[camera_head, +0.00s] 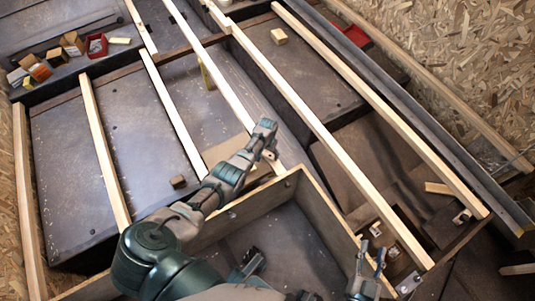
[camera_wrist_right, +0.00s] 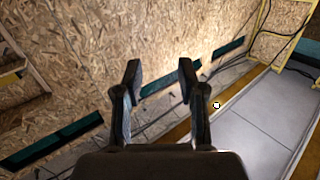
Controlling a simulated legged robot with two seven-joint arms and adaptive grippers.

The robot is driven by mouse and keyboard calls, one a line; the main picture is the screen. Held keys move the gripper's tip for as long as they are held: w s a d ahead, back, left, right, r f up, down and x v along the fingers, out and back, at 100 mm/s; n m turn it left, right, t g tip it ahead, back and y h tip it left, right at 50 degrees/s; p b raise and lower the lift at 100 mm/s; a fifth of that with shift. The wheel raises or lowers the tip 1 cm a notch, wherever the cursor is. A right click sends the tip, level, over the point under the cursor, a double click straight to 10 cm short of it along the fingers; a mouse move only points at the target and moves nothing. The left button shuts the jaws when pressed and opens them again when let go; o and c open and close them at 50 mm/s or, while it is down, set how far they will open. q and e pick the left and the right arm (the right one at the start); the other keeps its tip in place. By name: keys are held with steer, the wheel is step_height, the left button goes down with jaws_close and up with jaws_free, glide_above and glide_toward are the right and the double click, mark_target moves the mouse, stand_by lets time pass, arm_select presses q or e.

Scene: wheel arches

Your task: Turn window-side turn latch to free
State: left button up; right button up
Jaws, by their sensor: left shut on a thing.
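My left gripper (camera_head: 264,138) reaches up from the lower left in the head view. It is shut on a small part beside a pale wooden batten, mostly hidden by the fingers. I cannot tell for certain whether this part is the window-side turn latch. My right gripper (camera_head: 371,262) is at the lower right, with its fingers apart and nothing between them. In the right wrist view, its two fingers (camera_wrist_right: 160,82) also stand apart and empty, in front of a chipboard wall.
Long pale battens (camera_head: 318,122) cross the dark panels. An open wooden box frame (camera_head: 318,205) lies below the left gripper. Small metal fittings (camera_head: 393,252) sit near the right gripper. A red bin (camera_head: 96,45) and small boxes stand at upper left. Chipboard (camera_head: 480,60) closes off the right.

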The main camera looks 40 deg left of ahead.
arm_select(q)
steer(key=m, duration=0.4)
steer(key=shift+w, duration=0.35)
steer(key=shift+w+m, duration=0.1)
steer(key=shift+m, duration=0.9)
arm_select(e)
steer(key=shift+w+a+r+t, duration=0.1)
steer(key=shift+w+r+t, duration=0.05)
steer(key=shift+r+t, duration=0.5)
arm_select(q)
steer(key=shift+r, duration=0.1)
arm_select(e)
steer(key=shift+r, duration=0.15)
arm_select(q)
steer(key=o, duration=0.9)
steer(key=shift+c, duration=0.2)
steer(key=shift+o, duration=0.9)
arm_select(e)
steer(key=shift+f, duration=0.2)
steer(key=shift+a, duration=0.1)
